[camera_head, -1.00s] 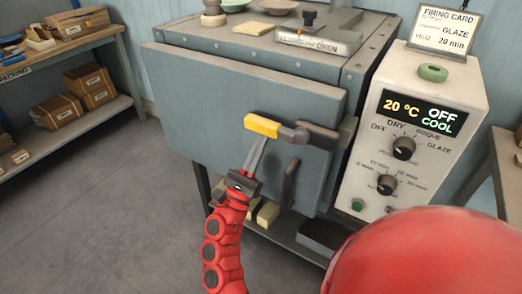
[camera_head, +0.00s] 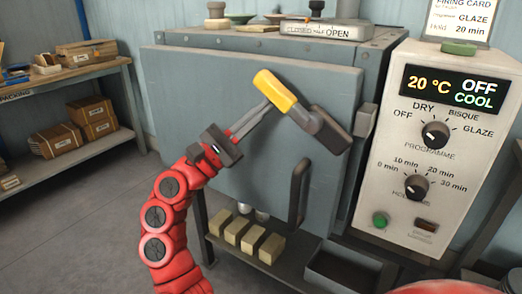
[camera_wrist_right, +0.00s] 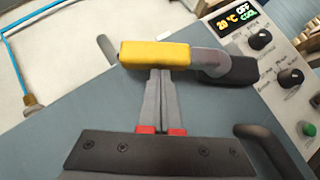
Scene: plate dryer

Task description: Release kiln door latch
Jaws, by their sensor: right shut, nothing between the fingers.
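The kiln door (camera_head: 220,110) is a flat blue-grey panel and looks closed against the kiln body. Its latch has a yellow grip (camera_head: 274,90) and a grey arm ending in a dark block (camera_head: 333,130) near the door's right edge. The grip slants up to the left from that block. My right gripper (camera_head: 267,104) is shut and empty, its fingertips at the grip's lower side. In the right wrist view the fingertips (camera_wrist_right: 160,74) meet the lower edge of the yellow grip (camera_wrist_right: 150,54); whether they press on it I cannot tell. My left gripper is not in view.
A dark door handle (camera_head: 299,192) stands out below the latch. The control panel (camera_head: 437,145), reading 20 °C, OFF, COOL, is right of the door. Pale blocks (camera_head: 232,231) and a dark tray (camera_head: 345,262) lie on the shelf underneath. A packing shelf (camera_head: 70,75) stands at left.

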